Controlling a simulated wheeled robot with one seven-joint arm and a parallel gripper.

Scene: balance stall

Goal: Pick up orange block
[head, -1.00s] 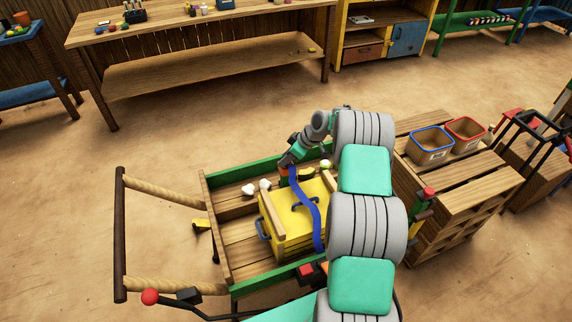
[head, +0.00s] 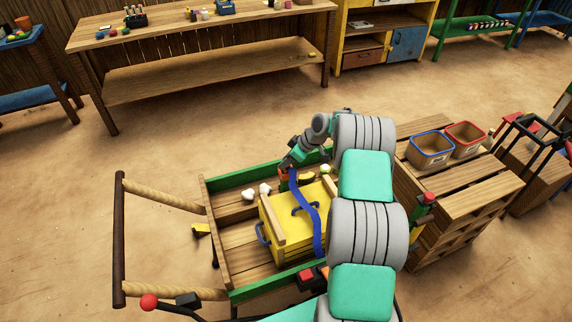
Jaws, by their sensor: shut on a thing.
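My gripper (head: 286,167) is over the far side of the wooden cart, behind the yellow box. It is small in the head view, and its fingers are hard to make out. A small orange block (head: 283,173) shows at its fingertips, and the gripper is shut on it. I cannot tell whether the block is clear of the cart floor. The blue strap (head: 306,215) partly covers the view beside it.
The green-edged cart (head: 234,180) holds a yellow box (head: 284,226), pale lumps (head: 256,191), a curved yellow thing (head: 307,178) and a lime-coloured ball (head: 325,168). Blue-rimmed (head: 431,148) and red-rimmed (head: 466,135) bins stand on crates at right. Open floor lies beyond the cart.

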